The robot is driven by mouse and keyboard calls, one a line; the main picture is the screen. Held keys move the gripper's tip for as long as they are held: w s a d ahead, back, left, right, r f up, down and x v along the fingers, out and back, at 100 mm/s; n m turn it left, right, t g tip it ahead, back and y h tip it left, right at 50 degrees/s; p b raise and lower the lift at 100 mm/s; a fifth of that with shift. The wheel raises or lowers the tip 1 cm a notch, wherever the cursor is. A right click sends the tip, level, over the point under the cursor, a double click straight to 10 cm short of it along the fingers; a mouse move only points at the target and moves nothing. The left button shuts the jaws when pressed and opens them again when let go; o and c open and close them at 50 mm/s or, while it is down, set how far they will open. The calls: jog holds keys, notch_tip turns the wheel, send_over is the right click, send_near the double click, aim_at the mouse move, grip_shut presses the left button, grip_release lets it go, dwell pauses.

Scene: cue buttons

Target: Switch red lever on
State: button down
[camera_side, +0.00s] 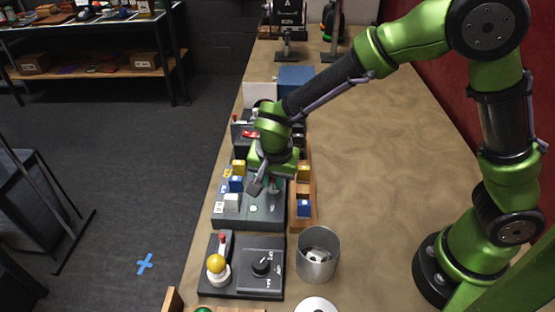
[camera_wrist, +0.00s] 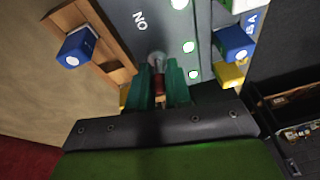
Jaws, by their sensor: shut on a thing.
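The red lever (camera_wrist: 158,86) shows in the wrist view as a short dark-red handle on a round grey metal base. It stands on the dark grey panel (camera_wrist: 128,12), with the letters "ON" printed close by. My gripper (camera_wrist: 160,74) has its teal fingers shut around the handle, one on each side, hiding part of it. In the side view my gripper (camera_side: 265,188) is low over the right half of the grey panel (camera_side: 240,217). The handle is mostly hidden there by my gripper.
Yellow, blue and white blocks (camera_side: 236,184) stand along the panel's left side. A wooden rack (camera_side: 303,222) with blocks runs along its right. In front are another panel with a yellow ball (camera_side: 215,263) and black knob (camera_side: 261,268), and a metal can (camera_side: 318,255). The table's right side is clear.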

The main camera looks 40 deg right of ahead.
jog(key=shift+s+a+f+t+h, duration=0.1)
jog(key=shift+s+a+t+h, duration=0.15)
jog(key=shift+t+h, duration=0.35)
jog(key=shift+s+a+f+t+h, duration=0.15)
jog(key=shift+a+t+h, duration=0.1)
jog(key=shift+t+h, duration=0.35)
jog(key=c, duration=1.1)
grip_release()
jog(key=v, duration=1.7)
jog(key=shift+a+f, duration=0.1)
